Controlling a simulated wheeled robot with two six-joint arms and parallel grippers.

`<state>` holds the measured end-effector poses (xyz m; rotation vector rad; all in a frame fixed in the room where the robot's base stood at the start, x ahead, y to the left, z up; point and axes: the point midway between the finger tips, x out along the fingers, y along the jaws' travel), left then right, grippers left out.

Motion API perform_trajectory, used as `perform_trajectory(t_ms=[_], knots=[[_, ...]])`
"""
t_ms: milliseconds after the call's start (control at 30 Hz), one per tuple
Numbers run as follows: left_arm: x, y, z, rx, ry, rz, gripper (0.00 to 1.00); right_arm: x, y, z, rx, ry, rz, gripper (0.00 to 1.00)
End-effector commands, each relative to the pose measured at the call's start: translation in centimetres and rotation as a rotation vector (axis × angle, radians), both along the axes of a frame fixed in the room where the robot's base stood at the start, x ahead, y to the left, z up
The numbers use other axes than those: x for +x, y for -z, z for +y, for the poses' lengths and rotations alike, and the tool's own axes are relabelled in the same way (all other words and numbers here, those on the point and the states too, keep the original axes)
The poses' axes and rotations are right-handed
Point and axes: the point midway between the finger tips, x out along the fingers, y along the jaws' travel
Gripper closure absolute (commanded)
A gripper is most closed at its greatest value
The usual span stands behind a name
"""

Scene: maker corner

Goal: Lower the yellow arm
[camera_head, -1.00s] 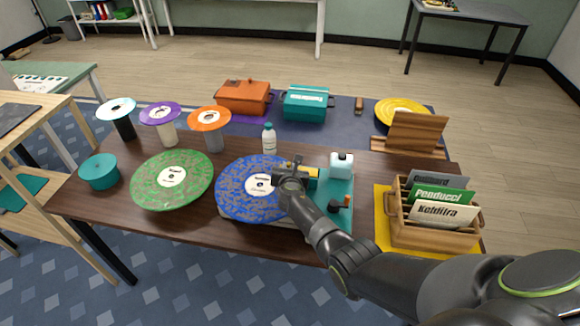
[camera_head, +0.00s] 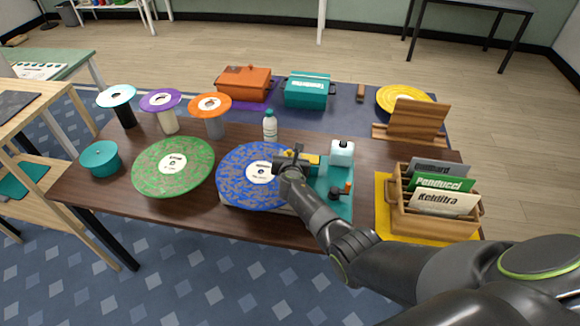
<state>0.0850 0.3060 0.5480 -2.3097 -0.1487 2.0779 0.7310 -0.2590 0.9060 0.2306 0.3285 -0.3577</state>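The turntable has a teal base (camera_head: 341,207) and carries a blue speckled record (camera_head: 240,180) with a white label. A small part of the yellow arm (camera_head: 308,158) shows just behind my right gripper, and the rest is hidden by it. My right gripper (camera_head: 286,160) is over the record's right edge, at or very close to the yellow arm. Whether it touches the arm, and whether its fingers are open or shut, I cannot tell. A white block (camera_head: 342,152) and a dark knob with an orange part (camera_head: 347,188) are on the base. My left gripper is out of view.
A green record (camera_head: 172,167) lies left of the turntable. A bottle (camera_head: 270,128) stands behind it. A wooden crate of sleeves (camera_head: 435,225) is at right on a yellow mat. Orange (camera_head: 243,84) and teal (camera_head: 307,92) boxes are at the back.

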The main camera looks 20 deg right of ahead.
Motion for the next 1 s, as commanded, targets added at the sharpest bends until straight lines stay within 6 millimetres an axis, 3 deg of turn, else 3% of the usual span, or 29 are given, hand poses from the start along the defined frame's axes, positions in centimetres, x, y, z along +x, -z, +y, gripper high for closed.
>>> perform_trajectory(t_ms=[367,1000], knots=[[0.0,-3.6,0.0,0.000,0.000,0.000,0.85,-4.9,-2.3,1.7,0.003,0.002,0.001,0.62],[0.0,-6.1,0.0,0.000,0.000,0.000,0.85,-13.7,-5.5,4.8,0.004,0.000,0.002,0.62]])
